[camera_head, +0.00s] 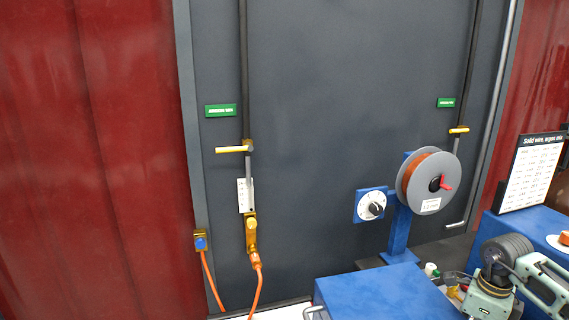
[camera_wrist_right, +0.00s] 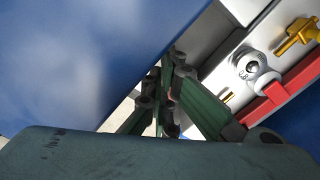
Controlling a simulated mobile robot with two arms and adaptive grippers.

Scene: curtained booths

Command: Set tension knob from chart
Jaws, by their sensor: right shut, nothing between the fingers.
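The tension knob (camera_head: 377,209) is a black knob on a white round dial, on a blue square plate (camera_head: 361,204) beside the wire spool. The chart (camera_head: 531,172), headed "Solid wire, argon mix", stands at the right with rows of text too small to read. My right arm shows at the lower right of the head view, well below and right of the knob; its fingertips cannot be made out there. In the right wrist view my right gripper (camera_wrist_right: 168,72) is shut and empty, with a blue surface close on its left. My left gripper is not in view.
A grey spool (camera_head: 450,165) with orange wire and a red handle stands on a blue post. Blue box tops (camera_head: 380,292) fill the lower middle and right. A brass valve (camera_head: 251,232) with an orange hose hangs on the dark wall. Red curtains (camera_head: 95,150) flank it.

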